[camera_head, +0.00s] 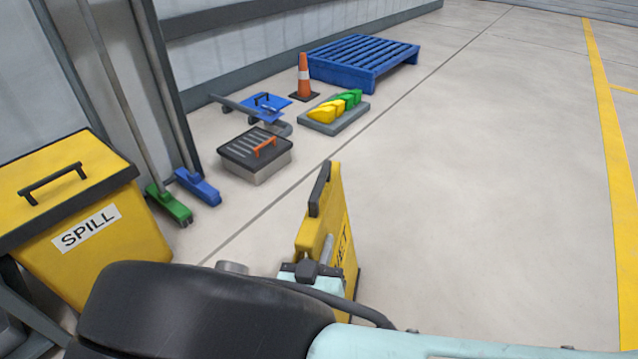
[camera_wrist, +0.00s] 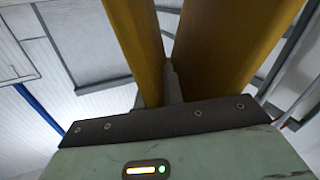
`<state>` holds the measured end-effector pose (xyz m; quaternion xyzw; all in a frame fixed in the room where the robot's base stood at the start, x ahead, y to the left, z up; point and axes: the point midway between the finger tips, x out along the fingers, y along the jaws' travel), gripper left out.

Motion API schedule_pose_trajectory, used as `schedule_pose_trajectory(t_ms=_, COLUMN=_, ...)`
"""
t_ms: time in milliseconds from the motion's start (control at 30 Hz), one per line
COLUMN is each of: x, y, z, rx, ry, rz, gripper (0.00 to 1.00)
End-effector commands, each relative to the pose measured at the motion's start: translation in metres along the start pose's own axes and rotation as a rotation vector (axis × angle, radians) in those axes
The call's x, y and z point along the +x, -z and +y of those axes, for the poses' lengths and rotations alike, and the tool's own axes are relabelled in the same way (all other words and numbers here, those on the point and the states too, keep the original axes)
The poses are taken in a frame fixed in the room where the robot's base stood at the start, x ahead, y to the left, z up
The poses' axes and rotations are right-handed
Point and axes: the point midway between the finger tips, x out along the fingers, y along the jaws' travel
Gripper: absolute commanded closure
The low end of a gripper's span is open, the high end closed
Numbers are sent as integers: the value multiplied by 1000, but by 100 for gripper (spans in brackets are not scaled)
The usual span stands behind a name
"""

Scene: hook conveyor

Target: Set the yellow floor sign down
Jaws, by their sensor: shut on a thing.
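The yellow floor sign (camera_head: 322,232) is in the lower middle of the head view. It is upright, with a dark handle on top and black lettering partly showing on its right face. My gripper (camera_head: 318,262) is shut on the sign; my arm hides the sign's lower left part. In the wrist view the sign's yellow panels (camera_wrist: 225,45) fill the upper middle, with a grey finger between them. I cannot tell whether the sign's foot touches the floor.
A yellow spill bin (camera_head: 130,235) stands at the left beside green and blue brooms (camera_head: 198,187). The floor to the right is clear.

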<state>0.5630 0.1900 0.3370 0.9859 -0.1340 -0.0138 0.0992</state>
Motion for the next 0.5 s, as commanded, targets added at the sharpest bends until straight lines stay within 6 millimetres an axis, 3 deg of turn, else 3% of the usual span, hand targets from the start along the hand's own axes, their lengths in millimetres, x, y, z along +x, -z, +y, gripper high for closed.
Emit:
schedule_pose_trajectory(t_ms=300, x=0, y=0, z=0, rx=2, ry=-1, rz=4, gripper=100)
schedule_pose_trajectory(t_ms=333, x=0, y=-1, z=-1, rx=1, ry=0, rz=1, gripper=85)
schedule_pose_trajectory(t_ms=400, x=0, y=-1, z=0, rx=1, ry=0, rz=1, gripper=69)
schedule_pose_trajectory(t_ms=500, x=0, y=-1, z=0, rx=1, ry=0, rz=1, gripper=69)
